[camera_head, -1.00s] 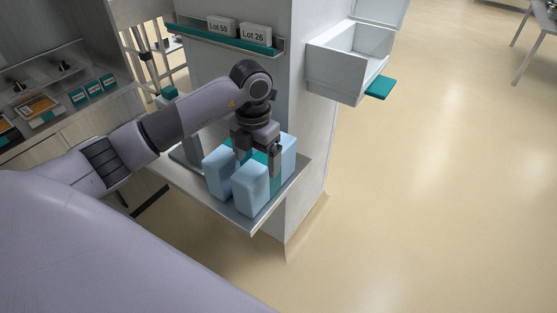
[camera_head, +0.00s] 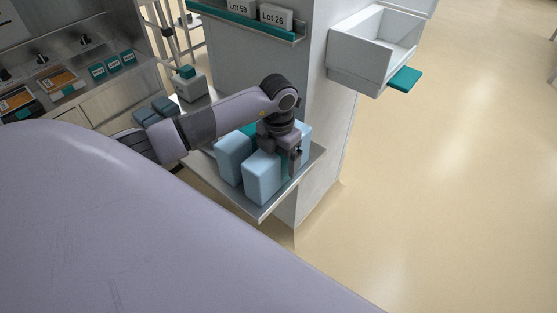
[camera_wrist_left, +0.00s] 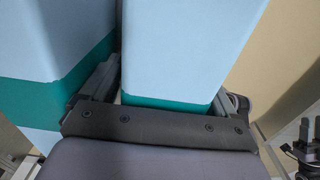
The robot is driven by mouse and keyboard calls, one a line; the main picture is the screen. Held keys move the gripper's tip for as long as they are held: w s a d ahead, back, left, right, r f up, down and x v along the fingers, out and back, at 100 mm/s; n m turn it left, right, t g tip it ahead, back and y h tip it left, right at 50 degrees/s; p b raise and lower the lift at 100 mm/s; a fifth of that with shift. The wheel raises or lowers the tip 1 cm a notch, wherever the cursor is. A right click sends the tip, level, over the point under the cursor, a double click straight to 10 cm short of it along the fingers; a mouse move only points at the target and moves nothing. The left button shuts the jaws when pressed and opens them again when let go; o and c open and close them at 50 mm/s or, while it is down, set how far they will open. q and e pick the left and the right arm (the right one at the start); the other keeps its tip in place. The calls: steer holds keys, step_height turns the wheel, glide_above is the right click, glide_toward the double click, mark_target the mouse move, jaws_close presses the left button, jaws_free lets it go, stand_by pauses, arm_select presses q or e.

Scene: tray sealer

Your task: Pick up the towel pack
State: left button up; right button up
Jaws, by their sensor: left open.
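Several light blue packs with teal parts, likely the towel packs, stand close together on a metal shelf (camera_head: 262,211). One is in front (camera_head: 262,180), one at left (camera_head: 233,158), and one behind at right (camera_head: 305,142). My left gripper (camera_head: 285,165) points down among them, partly hidden by the front pack. In the left wrist view, the open left gripper (camera_wrist_left: 160,88) has one finger on each side of a blue pack (camera_wrist_left: 185,45) with a teal band. Another pack (camera_wrist_left: 60,38) stands close on the left. Contact cannot be told. My right gripper is not in view.
A column rises behind the shelf, with a teal-edged rack holding the Lot 59 card (camera_head: 239,8) and Lot 26 card (camera_head: 275,16). An open white bin (camera_head: 372,50) hangs at right. Dark blue packs (camera_head: 155,110) lie behind my arm. Floor at right is clear.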

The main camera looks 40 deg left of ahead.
arm_select(q)
steer(key=c, duration=1.2)
steer(key=shift+r, duration=0.1)
